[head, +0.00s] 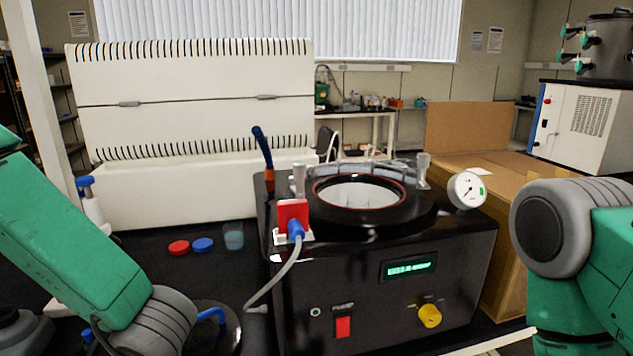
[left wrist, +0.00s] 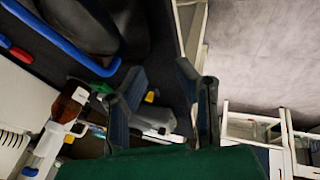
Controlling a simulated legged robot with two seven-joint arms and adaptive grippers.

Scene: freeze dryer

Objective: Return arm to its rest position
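My left arm (head: 80,245) comes in from the left in the head view, its wrist low and its gripper out of sight there. In the left wrist view my left gripper (left wrist: 158,82) has its two dark fingers apart with nothing held between them. My right arm (head: 575,240) is bent at the right edge of the head view, and its gripper is not seen. The black freeze dryer (head: 385,325) stands in the middle with its round chamber (head: 358,194) uncovered. It bears a lit green display (head: 408,268), a yellow knob (head: 429,316) and a red switch (head: 343,327).
A red block with a blue fitting (head: 293,215) and a grey hose (head: 277,280) sits at the dryer's left. A dial gauge (head: 466,190) is at its right. Red (head: 178,247) and blue (head: 203,245) caps and a small beaker (head: 234,236) lie on the dark bench.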

